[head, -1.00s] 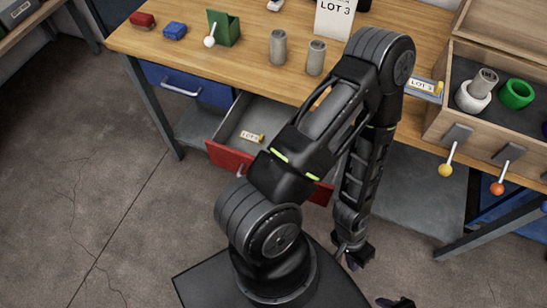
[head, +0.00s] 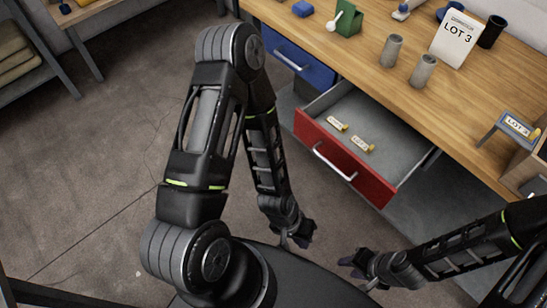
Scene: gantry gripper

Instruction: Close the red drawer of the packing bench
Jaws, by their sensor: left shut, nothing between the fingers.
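The red drawer (head: 372,180) of the packing bench (head: 385,92) stands pulled out, with a silver bar handle (head: 334,162) on its front. Two small labelled yellow-and-white tags lie inside it. My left gripper (head: 302,243) hangs low in front of the drawer, apart from it, and is shut with nothing in it. My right gripper (head: 350,265) is low at the bottom, to the right of the left one and apart from the drawer. Its fingers are small and dark, so I cannot tell whether they are open.
A blue drawer (head: 303,63) to the left of the red one looks shut. Grey cylinders (head: 391,50), a green holder (head: 348,20) and a LOT 3 sign (head: 456,38) stand on the bench top. Bare floor lies in front of the drawers.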

